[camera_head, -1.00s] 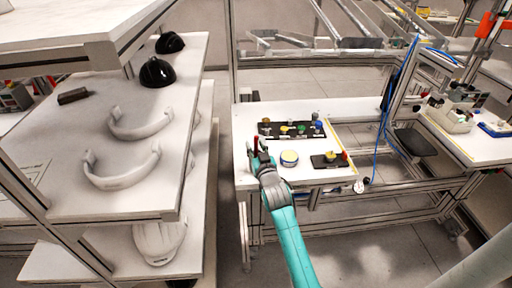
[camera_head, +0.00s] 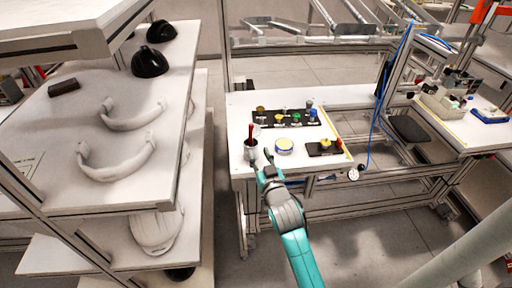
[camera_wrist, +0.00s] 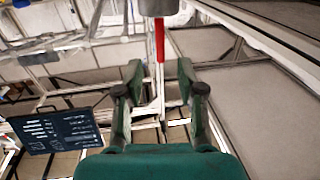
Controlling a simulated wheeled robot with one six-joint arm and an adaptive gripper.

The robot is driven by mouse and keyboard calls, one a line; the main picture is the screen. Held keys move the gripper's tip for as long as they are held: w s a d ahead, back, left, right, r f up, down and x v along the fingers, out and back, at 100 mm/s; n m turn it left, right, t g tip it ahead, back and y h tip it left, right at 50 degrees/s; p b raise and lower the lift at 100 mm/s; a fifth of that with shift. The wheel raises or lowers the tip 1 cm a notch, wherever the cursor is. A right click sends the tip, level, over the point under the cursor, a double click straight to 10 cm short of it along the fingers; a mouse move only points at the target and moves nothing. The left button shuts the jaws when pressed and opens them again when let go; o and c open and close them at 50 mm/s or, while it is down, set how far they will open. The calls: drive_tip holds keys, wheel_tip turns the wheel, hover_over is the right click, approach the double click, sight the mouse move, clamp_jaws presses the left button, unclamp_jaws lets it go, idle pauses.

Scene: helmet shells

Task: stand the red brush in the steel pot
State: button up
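The red brush (camera_head: 251,131) stands upright in the steel pot (camera_head: 251,154), near the front left corner of the white table. My gripper (camera_head: 263,170) is just in front of the pot, apart from the brush. In the wrist view the fingers (camera_wrist: 160,92) are spread with nothing between them. There the red handle (camera_wrist: 159,40) runs down from the grey pot (camera_wrist: 158,6) at the top edge, beyond the fingertips. The brush's lower end is hidden in the pot.
A shelf (camera_head: 190,120) with helmet shells stands left.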

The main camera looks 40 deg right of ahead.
drive_tip(key=shift+s+a, duration=0.3)
drive_tip(key=shift+s, duration=0.3)
drive_tip(key=s+a+f+n+y, duration=0.1)
drive_tip(key=s+a+f+y, duration=0.1)
drive_tip(key=s+a+f, duration=0.45)
drive_tip(key=s+a+f+n+y, duration=0.25)
drive_tip(key=s+a, duration=0.55)
drive_tip(key=s, duration=0.4)
drive_tip(key=s+a+r+y, duration=0.1)
drive_tip(key=s+a+r, duration=0.1)
drive_tip(key=s, duration=0.8)
drive_tip(key=s+a+r+n+g+y, duration=0.1)
drive_tip(key=s+a, duration=0.4)
drive_tip(key=s, duration=0.5)
drive_tip(key=shift+s+r+g+y, duration=0.3)
drive_tip(key=shift+r+y, duration=0.15)
drive_tip(key=shift+y, duration=0.1)
